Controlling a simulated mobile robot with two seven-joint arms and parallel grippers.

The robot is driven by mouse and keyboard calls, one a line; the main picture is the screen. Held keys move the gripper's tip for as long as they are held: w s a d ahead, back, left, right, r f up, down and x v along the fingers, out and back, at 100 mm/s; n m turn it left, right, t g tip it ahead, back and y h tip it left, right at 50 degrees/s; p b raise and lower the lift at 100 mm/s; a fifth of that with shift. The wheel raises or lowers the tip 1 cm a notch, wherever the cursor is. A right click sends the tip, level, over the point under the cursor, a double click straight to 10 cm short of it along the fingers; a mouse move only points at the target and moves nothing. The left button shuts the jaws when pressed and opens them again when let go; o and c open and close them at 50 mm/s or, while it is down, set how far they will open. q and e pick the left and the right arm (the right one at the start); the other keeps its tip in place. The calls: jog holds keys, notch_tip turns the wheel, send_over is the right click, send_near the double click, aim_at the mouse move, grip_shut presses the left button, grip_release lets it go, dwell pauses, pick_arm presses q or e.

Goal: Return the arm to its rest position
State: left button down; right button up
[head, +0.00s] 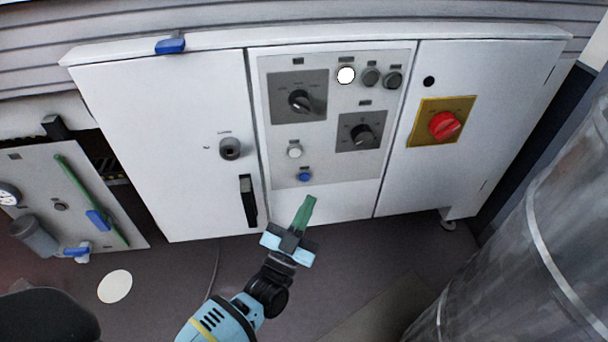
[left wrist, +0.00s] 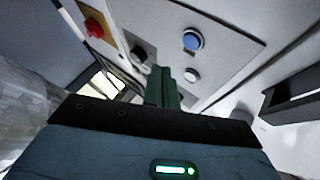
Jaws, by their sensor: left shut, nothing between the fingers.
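My left gripper (head: 308,204) is shut and empty, its green fingers together. In the head view it is in front of the lower edge of the cabinet's control panel (head: 345,178), below the blue button (head: 305,176). In the left wrist view the green fingers (left wrist: 163,84) point up toward the panel, with the blue button (left wrist: 192,40) and the white button (left wrist: 191,75) beyond them. A gap shows between the fingertips and the blue button there. My left arm comes in from the bottom of the head view. My right gripper is not in view.
The white cabinet (head: 160,140) has a black door handle (head: 248,201), rotary knobs and a red switch (head: 445,125) on yellow. A panel with a green bar (head: 91,200) and blue-handled valve (head: 76,251) stands at left. A large metal cylinder (head: 530,240) stands at right.

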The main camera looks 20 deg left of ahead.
pick_arm(q)
jog(key=shift+s+d, duration=0.35)
jog(key=shift+s, duration=0.2)
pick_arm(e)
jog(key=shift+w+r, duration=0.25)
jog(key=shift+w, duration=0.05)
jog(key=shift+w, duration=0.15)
